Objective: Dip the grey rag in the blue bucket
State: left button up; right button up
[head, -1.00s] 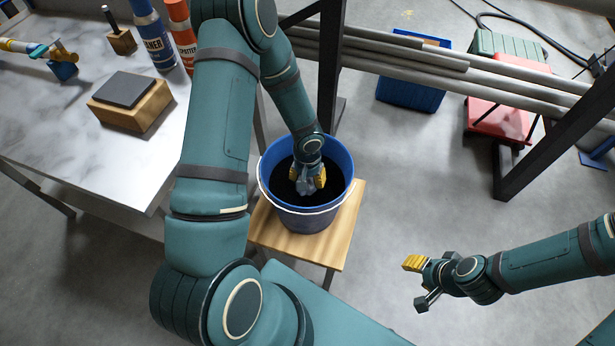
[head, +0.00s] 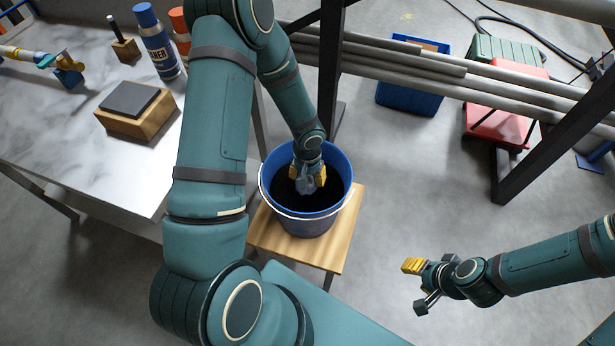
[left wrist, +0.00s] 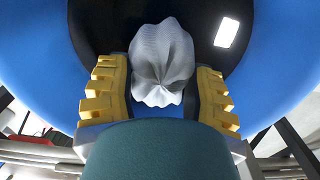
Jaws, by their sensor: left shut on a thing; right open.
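The blue bucket (head: 273,196) stands upright on a small wooden stool and holds a dark liquid (head: 335,186). My left gripper (head: 307,180) reaches down inside the bucket's rim. It is shut on the grey rag (head: 305,186), a bunched pale grey cloth. In the left wrist view the rag (left wrist: 162,62) sits between the yellow finger pads, with the dark liquid and blue bucket wall behind it. I cannot tell whether the rag touches the liquid. My right gripper (head: 418,283) is open and empty, low at the right, away from the bucket.
The wooden stool (head: 335,238) stands between a marble-topped table (head: 110,175) at left and a dark metal rack with grey pipes (head: 470,75) behind. On the table are a block with a grey pad (head: 135,108) and a blue cleaner bottle (head: 157,45).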

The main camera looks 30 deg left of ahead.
pick_arm(q)
notch_tip(320, 180, up, 6)
jog(key=p, duration=0.4)
jog(key=shift+r, duration=0.25)
jog(key=shift+r+p, duration=0.75)
jog(key=shift+r, duration=0.45)
